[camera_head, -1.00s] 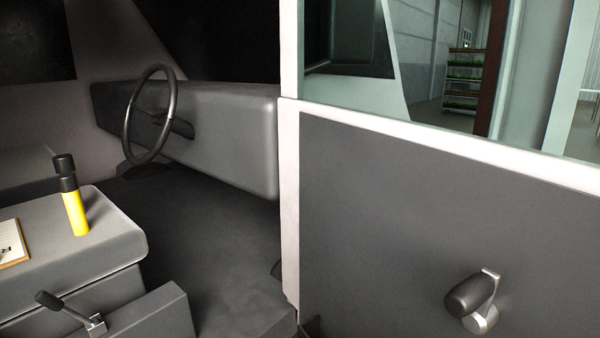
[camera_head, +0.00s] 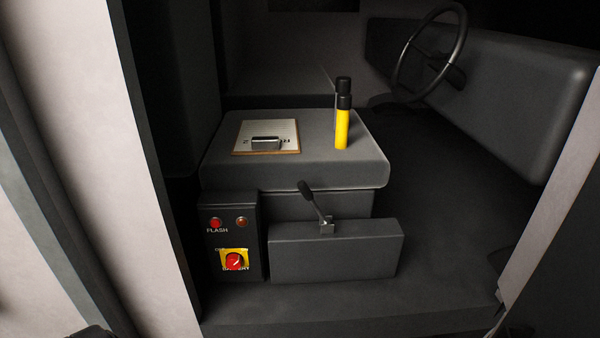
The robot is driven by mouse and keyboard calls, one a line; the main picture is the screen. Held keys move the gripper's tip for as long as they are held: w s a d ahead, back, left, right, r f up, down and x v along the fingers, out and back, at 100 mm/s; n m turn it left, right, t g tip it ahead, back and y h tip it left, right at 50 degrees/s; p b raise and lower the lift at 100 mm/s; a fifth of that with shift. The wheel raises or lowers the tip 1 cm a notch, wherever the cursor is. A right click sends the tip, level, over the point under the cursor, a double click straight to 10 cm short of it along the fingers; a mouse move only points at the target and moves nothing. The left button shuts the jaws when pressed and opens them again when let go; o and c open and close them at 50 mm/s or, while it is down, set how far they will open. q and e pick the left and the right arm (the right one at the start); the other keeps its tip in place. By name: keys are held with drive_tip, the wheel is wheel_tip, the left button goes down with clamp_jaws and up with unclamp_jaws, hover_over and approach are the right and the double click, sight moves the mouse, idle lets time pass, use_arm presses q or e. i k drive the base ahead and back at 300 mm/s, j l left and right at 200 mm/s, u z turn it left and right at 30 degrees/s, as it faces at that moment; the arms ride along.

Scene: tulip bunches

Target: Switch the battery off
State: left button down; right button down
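The battery switch is a red rotary knob (camera_head: 235,261) on a yellow plate (camera_head: 224,253). It sits low on the front of a black control box (camera_head: 231,205) beside the seat base. Lettering on the plate is partly hidden by the knob; the lower label seems to read BATTERY. I cannot tell which position the knob points to.
Above the switch are a red button (camera_head: 216,223) marked FLASH and a dimmer round one (camera_head: 242,222). A lever (camera_head: 314,203) rises right of the box. A clipboard (camera_head: 243,137) and yellow torch (camera_head: 342,129) are on the seat. Pale door posts (camera_head: 98,130) flank the opening.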

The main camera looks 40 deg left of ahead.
sight(234, 261)
drive_tip(key=u, duration=1.2)
